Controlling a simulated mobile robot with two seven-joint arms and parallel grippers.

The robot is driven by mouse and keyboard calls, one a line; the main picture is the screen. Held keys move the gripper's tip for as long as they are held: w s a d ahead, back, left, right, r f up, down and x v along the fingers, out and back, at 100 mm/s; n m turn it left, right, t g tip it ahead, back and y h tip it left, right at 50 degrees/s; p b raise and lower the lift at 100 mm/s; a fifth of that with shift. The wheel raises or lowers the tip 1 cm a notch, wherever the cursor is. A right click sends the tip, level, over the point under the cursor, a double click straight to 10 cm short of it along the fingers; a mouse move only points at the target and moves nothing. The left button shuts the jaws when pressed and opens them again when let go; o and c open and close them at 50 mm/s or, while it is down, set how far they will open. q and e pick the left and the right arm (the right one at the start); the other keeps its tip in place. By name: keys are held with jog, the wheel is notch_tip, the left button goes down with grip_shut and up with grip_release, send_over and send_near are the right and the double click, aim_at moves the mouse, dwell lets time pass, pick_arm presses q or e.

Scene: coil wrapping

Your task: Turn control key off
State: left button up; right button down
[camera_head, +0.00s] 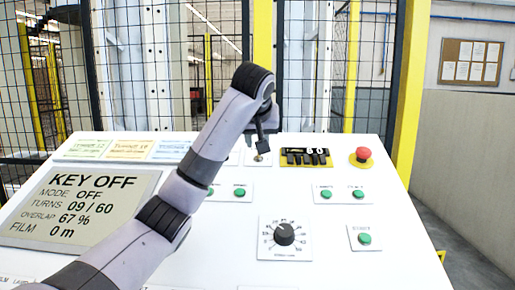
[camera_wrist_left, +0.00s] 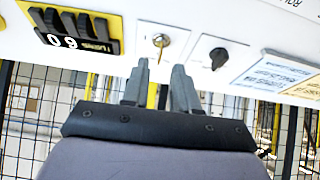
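The control key switch (camera_head: 262,158) is a small brass-coloured lock on a white plate at the top middle of the sloped white panel. In the left wrist view the lock (camera_wrist_left: 161,40) sits just beyond and between my fingertips. My left gripper (camera_head: 264,143) is just above and behind the lock in the head view. In the left wrist view the left gripper (camera_wrist_left: 160,68) has its fingers apart, with nothing visibly held. The display (camera_head: 75,205) reads KEY OFF, MODE OFF, TURNS 09 / 60, OVERLAP 67 %, FILM 0 m. My right gripper is out of view.
A counter block (camera_head: 306,157) on a yellow plate and a red emergency button (camera_head: 363,154) lie right of the lock. A black selector (camera_wrist_left: 217,56) is beside it. A numbered dial (camera_head: 284,234) is lower down. Mesh fencing (camera_head: 125,70) stands behind the panel.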

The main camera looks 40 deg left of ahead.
pick_arm(q)
jog(key=p+v, duration=0.1)
jog(key=v, duration=0.2)
jog(key=shift+s+r, duration=0.1)
jog(key=shift+d, duration=0.1)
dwell(0.5)
